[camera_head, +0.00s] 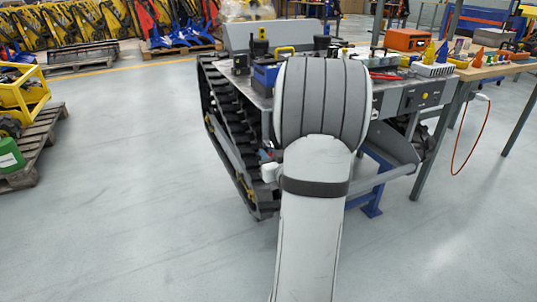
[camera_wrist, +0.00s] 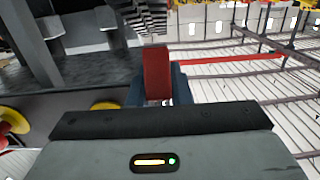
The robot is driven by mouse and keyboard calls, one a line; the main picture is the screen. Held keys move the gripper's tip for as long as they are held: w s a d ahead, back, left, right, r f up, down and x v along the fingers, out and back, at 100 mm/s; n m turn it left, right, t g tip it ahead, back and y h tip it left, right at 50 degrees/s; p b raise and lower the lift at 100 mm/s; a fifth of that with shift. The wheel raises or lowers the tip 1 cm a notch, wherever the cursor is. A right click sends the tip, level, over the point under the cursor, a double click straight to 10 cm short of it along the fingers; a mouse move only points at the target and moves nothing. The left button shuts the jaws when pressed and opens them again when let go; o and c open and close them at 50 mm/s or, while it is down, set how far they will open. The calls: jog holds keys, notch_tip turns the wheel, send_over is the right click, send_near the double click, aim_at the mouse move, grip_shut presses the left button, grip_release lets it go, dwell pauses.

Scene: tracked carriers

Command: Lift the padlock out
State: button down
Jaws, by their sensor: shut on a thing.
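In the wrist view my gripper (camera_wrist: 158,92) is shut on a red block-like thing (camera_wrist: 157,70), which appears to be the padlock. The dark blue-grey fingers show on both sides of it. Its shackle cannot be made out, and the gripper's body covers the lower part of the view. In the head view my arm fills the middle and hides the padlock and the gripper's fingertips.
A tracked carrier (camera_head: 235,135) with a cluttered top stands in front of me. A blue box (camera_head: 266,74) sits on its top. A workbench (camera_head: 485,70) with tools is at right, and a wooden pallet (camera_head: 40,135) at left.

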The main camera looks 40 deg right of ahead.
aim_at(267, 141)
jog(key=shift+w+d+r+t, duration=0.1)
jog(key=shift+d+r+t, duration=0.05)
jog(key=shift+r, duration=0.6)
jog(key=shift+d+r+t, duration=0.1)
jog(key=shift+r+t, duration=0.05)
jog(key=shift+r, duration=0.55)
jog(key=shift+v, duration=0.75)
jog(key=shift+s+a+r, duration=0.1)
jog(key=shift+s+r, duration=0.15)
jog(key=shift+s, duration=0.3)
jog(key=shift+s+f, duration=0.1)
jog(key=shift+f, duration=0.05)
jog(key=shift+a+f+b+v, duration=0.1)
jog(key=shift+b+v, duration=0.1)
jog(key=shift+v, duration=0.6)
jog(key=shift+a+f+b+v, duration=0.1)
jog(key=shift+b+v, duration=0.05)
jog(key=shift+v, duration=0.65)
jog(key=shift+f+b+v, duration=0.15)
jog(key=shift+b+v, duration=0.05)
jog(key=shift+v, duration=0.65)
jog(key=c, duration=1.9)
grip_release()
grip_shut()
